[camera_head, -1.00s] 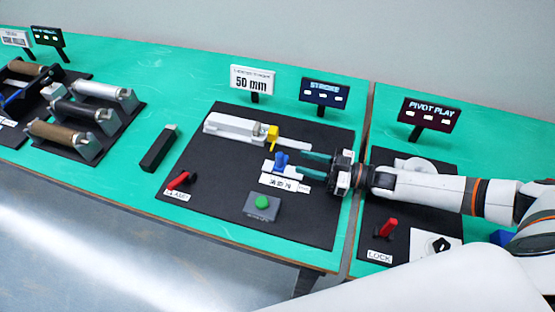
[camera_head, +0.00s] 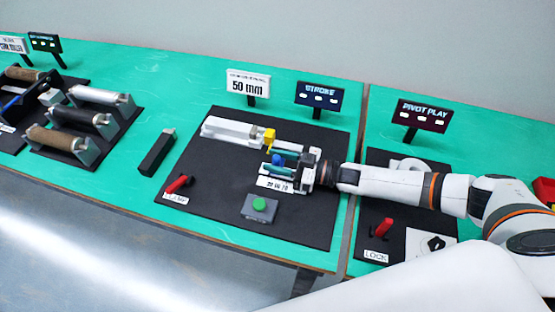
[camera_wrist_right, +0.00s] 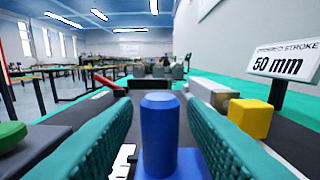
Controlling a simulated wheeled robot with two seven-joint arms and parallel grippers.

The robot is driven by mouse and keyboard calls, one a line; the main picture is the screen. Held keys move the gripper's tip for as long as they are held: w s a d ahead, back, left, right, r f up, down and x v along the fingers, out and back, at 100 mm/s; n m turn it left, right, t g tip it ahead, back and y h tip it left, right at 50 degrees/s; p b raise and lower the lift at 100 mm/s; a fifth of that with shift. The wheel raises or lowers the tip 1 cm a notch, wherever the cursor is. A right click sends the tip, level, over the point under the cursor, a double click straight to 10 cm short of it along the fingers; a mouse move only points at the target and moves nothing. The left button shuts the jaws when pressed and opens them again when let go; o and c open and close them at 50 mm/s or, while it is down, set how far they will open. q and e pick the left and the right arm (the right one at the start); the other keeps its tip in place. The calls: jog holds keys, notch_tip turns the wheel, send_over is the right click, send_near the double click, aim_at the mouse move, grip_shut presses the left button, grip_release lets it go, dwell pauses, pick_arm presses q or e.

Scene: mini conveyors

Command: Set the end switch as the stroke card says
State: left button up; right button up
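The stroke card (camera_head: 248,84) reads 50 mm; it also shows in the right wrist view (camera_wrist_right: 286,62). The blue knob (camera_head: 277,160) of the end switch stands behind a white scale label (camera_head: 275,185) on the black board. My right gripper (camera_head: 276,161) has its teal fingers on either side of the knob. In the right wrist view the blue knob (camera_wrist_right: 159,125) is upright between the fingers, with a gap at each side. The white cylinder body (camera_head: 230,130) with its yellow block (camera_head: 268,137) lies just behind. My left gripper is out of view.
A green button (camera_head: 259,204) and a red clamp lever (camera_head: 179,184) sit at the board's front. The STROKE display (camera_head: 319,95) stands behind. A black block (camera_head: 157,153) lies left of the board. The PIVOT PLAY station with its red lock lever (camera_head: 383,227) is at right.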

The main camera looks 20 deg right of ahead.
grip_shut()
jog(key=shift+v, duration=1.6)
grip_release()
jog(key=shift+w+a, duration=0.1)
notch_tip(320, 180, up, 10)
